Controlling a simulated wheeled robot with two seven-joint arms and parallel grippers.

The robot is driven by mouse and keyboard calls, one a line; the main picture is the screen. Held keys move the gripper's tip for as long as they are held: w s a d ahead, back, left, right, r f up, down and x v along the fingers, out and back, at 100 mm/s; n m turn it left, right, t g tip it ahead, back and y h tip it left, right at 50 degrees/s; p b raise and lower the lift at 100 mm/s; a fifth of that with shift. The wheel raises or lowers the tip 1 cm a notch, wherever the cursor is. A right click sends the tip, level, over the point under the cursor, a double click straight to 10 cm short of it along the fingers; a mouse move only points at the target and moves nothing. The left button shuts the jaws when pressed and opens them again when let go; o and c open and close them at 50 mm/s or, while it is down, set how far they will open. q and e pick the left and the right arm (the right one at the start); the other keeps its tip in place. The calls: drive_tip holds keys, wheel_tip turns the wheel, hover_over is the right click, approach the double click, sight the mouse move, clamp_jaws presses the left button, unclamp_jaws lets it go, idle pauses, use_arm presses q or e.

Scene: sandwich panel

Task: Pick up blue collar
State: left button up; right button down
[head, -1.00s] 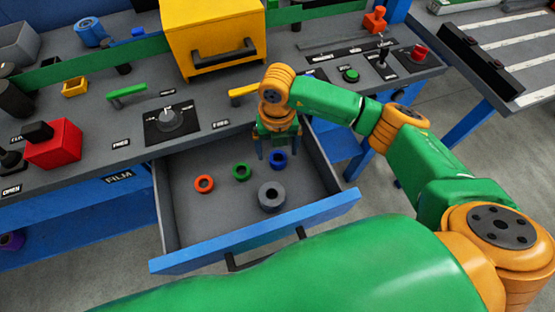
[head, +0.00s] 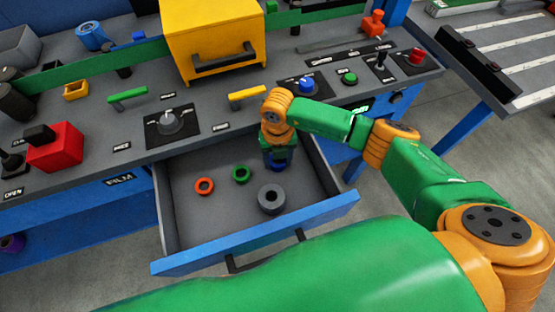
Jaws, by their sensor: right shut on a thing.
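The blue collar (head: 279,164) is at the back right inside the open drawer (head: 255,237), mostly hidden by my right gripper (head: 279,161). The right gripper points down, with its fingers shut on the collar. I cannot tell whether the collar still touches the drawer floor. An orange collar (head: 204,180), a green collar (head: 241,169) and a larger grey collar (head: 271,208) lie apart in the drawer. My left gripper is not in view.
The panel above the drawer holds a yellow box with a dark handle (head: 216,35), a grey knob (head: 170,126), a blue knob (head: 307,84) and a red block (head: 56,148). The drawer's left and front areas are bare.

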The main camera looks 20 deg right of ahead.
wheel_tip(320, 180, up, 3)
drive_tip(key=shift+w+f, duration=0.1)
drive_tip(key=shift+f, duration=0.05)
drive_tip(key=s+a+r, duration=0.3)
drive_tip(key=s+r, duration=0.7)
drive_tip(key=s, duration=0.3)
drive_tip(key=shift+s+a+r+p, duration=0.2)
drive_tip(key=shift+s+p, duration=0.1)
drive_tip(key=shift+s, duration=0.1)
